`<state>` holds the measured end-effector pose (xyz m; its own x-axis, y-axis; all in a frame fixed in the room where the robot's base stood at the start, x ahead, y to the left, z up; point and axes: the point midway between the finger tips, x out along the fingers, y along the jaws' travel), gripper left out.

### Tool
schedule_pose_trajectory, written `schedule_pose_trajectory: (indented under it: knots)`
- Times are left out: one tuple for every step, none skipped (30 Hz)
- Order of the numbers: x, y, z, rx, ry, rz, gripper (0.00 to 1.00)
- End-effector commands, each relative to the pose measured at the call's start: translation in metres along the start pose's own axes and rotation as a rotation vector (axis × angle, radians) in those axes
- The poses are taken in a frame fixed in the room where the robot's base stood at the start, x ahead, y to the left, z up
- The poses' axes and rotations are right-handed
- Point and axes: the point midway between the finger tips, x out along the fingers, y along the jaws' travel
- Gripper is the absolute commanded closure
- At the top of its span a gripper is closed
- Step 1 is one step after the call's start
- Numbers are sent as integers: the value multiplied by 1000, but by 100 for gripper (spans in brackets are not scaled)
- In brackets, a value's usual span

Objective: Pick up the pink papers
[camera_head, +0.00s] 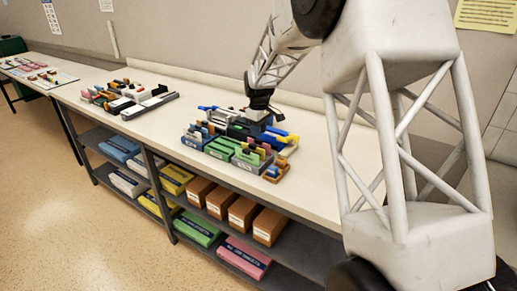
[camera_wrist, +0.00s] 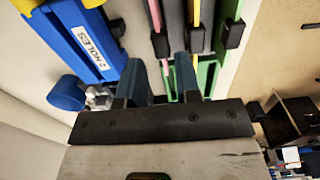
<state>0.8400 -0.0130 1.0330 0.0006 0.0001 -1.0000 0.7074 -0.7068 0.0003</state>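A thin pink strip, the edge of the pink papers (camera_wrist: 154,14), stands upright in a dark holder at the top middle of the wrist view. My gripper (camera_wrist: 160,66) has its two blue-grey fingers apart, and the pink edge lies in line with the gap between them. I cannot tell whether the fingers touch anything. In the head view my gripper (camera_head: 261,112) is down among the coloured office items on the long table. There I cannot clearly make out the pink papers.
A blue hole punch (camera_wrist: 88,42) lies close left of the fingers, and a yellow-edged strip (camera_wrist: 196,14) stands close right. Coloured organisers (camera_head: 222,150) crowd the table (camera_head: 320,170). More items (camera_head: 125,98) stand farther left. Boxes (camera_head: 270,226) fill the shelves below.

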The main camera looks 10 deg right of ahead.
Motion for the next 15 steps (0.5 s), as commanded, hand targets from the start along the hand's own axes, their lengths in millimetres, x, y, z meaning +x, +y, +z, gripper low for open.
schedule_pose_trajectory:
  knots:
    - [0, 0, 0, 0, 0, 0, 69]
    - [0, 0, 0, 0, 0, 0, 69]
    - [0, 0, 0, 0, 0, 0, 69]
    - [0, 0, 0, 0, 0, 0, 69]
    - [0, 0, 0, 0, 0, 0, 69]
    - [0, 0, 0, 0, 0, 0, 69]
    - [1, 0, 0, 0, 0, 0, 69]
    - [2, 0, 0, 0, -1, -1, 69]
    - [4, 0, 0, 0, -1, -1, 69]
    - [6, 0, 0, 0, -1, -1, 69]
    - [8, 0, 0, 0, -1, -1, 69]
    - [12, -1, 0, 0, -2, -2, 69]
    - [15, -1, 0, 0, -2, -2, 69]
    - [18, -1, 0, 0, -2, -2, 69]
    - [22, -1, 0, 0, -2, -2, 69]
